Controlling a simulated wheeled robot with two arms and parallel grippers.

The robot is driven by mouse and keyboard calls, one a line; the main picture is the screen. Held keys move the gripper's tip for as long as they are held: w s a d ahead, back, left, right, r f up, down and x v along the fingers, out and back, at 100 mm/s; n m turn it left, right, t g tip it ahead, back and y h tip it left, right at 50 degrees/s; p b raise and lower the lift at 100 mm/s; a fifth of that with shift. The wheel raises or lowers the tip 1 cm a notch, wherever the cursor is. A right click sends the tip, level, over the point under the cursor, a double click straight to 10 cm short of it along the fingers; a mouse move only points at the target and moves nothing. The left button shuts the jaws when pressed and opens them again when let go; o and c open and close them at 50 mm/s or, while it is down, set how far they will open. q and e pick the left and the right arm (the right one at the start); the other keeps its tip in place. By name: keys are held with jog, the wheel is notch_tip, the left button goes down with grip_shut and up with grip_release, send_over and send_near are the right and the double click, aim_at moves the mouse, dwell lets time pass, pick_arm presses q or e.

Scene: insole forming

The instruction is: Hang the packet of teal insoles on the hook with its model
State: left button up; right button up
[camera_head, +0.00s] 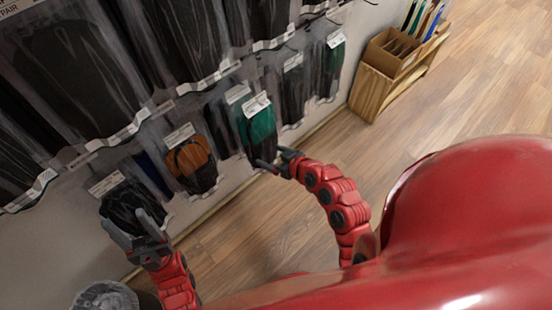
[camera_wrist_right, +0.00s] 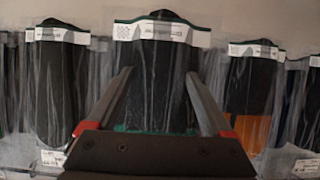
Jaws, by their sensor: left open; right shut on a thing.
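The packet of teal insoles (camera_head: 260,128) is in front of the lower row on the wall in the head view, its white label at the top. My right gripper (camera_head: 276,163) is shut on its lower end. In the right wrist view the dark packet with teal edging (camera_wrist_right: 155,95) is between the fingers of my right gripper (camera_wrist_right: 157,73). Another teal packet (camera_head: 333,60) hangs further right in the lower row. Its hook is too small to make out. My left gripper (camera_head: 139,232) is open and empty in front of a black packet (camera_head: 122,204).
An orange packet (camera_head: 191,162) hangs left of the held one, and dark packets (camera_head: 293,92) hang to its right. Large black packets (camera_head: 80,65) fill the upper row. A wooden stand (camera_head: 372,90) with a cardboard box is by the wall. The wooden floor (camera_head: 470,105) is clear.

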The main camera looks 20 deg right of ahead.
jog(key=shift+w+a+f, duration=0.1)
jog(key=shift+w+a, duration=0.15)
jog(key=shift+w, duration=0.4)
jog(key=shift+w+a, duration=0.3)
jog(key=shift+w, duration=0.4)
jog(key=shift+w+a+f, duration=0.1)
jog(key=shift+w+a, duration=0.15)
jog(key=shift+w, duration=0.4)
jog(key=shift+b+x, duration=0.45)
jog(key=shift+x, duration=0.45)
jog(key=o, duration=1.2)
